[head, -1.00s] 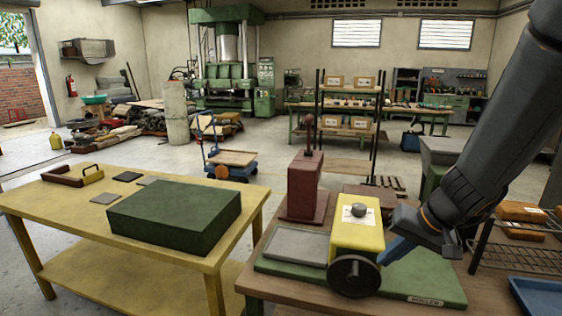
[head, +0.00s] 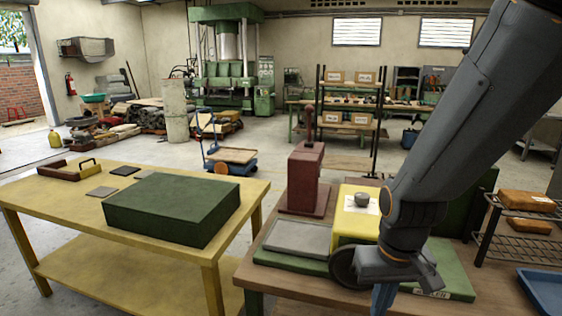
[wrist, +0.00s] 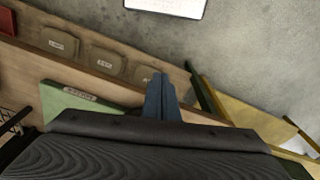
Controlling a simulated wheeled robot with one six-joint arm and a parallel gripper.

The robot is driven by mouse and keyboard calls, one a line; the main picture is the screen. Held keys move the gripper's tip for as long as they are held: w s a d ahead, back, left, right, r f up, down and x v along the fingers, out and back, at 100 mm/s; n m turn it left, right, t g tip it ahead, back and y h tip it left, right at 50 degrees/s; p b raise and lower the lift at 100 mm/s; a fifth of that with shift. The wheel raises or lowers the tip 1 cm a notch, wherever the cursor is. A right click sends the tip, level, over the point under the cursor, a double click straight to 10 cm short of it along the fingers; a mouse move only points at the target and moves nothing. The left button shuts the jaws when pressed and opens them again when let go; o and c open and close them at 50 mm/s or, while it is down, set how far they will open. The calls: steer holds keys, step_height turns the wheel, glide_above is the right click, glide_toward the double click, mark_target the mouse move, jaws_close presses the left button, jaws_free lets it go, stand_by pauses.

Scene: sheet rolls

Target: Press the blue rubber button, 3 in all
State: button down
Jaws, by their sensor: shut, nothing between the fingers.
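No blue rubber button can be made out in either view. A yellow box (head: 350,228) with a grey dome (head: 362,200) on a white label stands on a green base plate (head: 455,286) on the brown bench. My gripper (head: 382,301) is in front of the box, pointing down near the bench's front edge, its blue fingers shut and empty. The wrist view shows the fingers (wrist: 159,98) beside several grey-brown labelled pads (wrist: 103,65) set along a wooden strip. A red piece (wrist: 6,20) shows at that view's left edge. My arm hides part of the base plate.
A dark red press (head: 306,180) stands behind the base plate, with a grey plate (head: 299,238) at left. A yellow table (head: 60,208) carries a green block (head: 172,206). A blue tray (head: 545,292) and wire rack (head: 500,235) are at right.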

steer(key=shift+g, duration=0.4)
step_height(320, 180, down, 6)
steer(key=b, duration=0.4)
steer(key=shift+r, duration=0.15)
